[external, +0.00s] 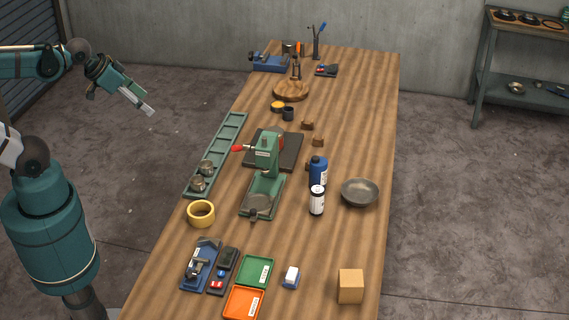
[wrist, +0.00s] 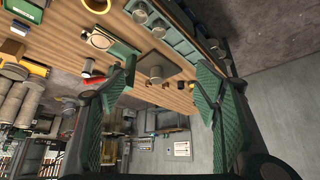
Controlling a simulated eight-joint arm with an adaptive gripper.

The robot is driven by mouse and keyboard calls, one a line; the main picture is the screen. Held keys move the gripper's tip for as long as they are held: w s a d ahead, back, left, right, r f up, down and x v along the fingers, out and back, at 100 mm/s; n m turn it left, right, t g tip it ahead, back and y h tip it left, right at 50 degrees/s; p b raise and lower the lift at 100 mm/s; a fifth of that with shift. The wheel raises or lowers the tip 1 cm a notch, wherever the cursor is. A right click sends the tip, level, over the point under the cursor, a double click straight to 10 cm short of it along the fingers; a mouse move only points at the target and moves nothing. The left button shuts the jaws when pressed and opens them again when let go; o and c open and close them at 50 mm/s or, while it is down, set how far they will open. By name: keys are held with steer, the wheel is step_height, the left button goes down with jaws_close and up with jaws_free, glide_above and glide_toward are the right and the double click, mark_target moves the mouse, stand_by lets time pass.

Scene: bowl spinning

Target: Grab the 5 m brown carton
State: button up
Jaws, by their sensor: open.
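A light brown cardboard box, the carton (external: 351,286), sits on the table's near right corner in the external view. I cannot read any "5 m" marking on it. My gripper (external: 149,110) is in the air left of the table, far from the carton. In the wrist view my gripper (wrist: 165,95) has its two green ridged fingers spread wide apart with nothing between them.
On the wooden table (external: 350,120), green (external: 256,270) and orange (external: 246,302) trays and a small white-and-blue block (external: 291,277) lie left of the carton. A grey bowl (external: 359,192), bottles (external: 318,172) and a green press (external: 265,175) stand farther back.

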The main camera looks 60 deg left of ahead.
steer(key=shift+c, duration=0.4)
steer(key=w+d+r+m+g+h+b, duration=0.1)
steer(key=w+d+r+m+h+b, duration=0.15)
steer(key=w+d, duration=2.1)
steer(key=m+g+b, duration=0.2)
steer(key=m, duration=0.2)
glide_above(346, 273)
steer(key=s+a, duration=0.2)
steer(key=f, duration=2.7)
steer(key=shift+w+d+f, duration=0.2)
steer(key=shift+f, duration=0.15)
steer(key=shift+s+d+f+g, duration=0.1)
steer(key=shift+d+f+g, duration=0.1)
steer(key=shift+d+g, duration=0.1)
steer(key=shift+x, duration=1.3)
